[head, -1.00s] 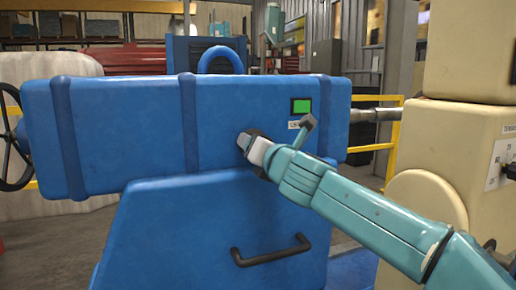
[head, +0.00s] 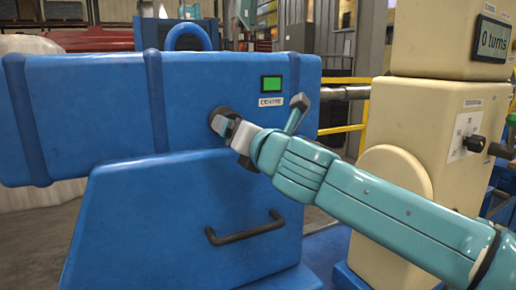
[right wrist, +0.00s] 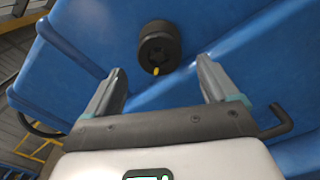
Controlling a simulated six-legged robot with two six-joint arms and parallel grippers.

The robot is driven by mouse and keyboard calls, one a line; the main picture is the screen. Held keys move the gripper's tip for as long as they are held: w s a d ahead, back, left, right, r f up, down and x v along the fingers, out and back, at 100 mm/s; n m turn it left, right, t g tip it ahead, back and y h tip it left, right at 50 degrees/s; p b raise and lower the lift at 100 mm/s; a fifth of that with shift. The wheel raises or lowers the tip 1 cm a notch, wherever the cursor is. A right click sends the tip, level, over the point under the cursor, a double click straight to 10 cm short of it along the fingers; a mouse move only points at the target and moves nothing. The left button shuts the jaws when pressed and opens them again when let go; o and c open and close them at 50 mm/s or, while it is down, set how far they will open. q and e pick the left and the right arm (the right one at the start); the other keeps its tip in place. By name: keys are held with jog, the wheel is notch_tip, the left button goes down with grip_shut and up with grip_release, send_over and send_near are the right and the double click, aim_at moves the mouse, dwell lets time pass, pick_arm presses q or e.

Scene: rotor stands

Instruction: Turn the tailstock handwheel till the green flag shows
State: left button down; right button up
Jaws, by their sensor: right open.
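The blue tailstock (head: 98,110) fills the left of the head view. Its small window shows green (head: 271,84), above a label reading CENTRE. My right gripper (head: 224,129) is at the tailstock's front face, beside a round black knob (head: 217,117) that it partly covers. In the right wrist view the black knob (right wrist: 159,44), with a yellow mark, lies just beyond the open, empty fingers of the right gripper (right wrist: 158,66). The spoked handwheel is out of the head view; a dark curved rim (right wrist: 36,127) at the wrist view's left may be part of it. My left gripper is not in view.
A black bar handle (head: 245,230) sticks out below on the blue base. A yellow rail (head: 345,130) runs behind.

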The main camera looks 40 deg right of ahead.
jog(key=v, duration=0.9)
jog(key=shift+a+f, duration=0.1)
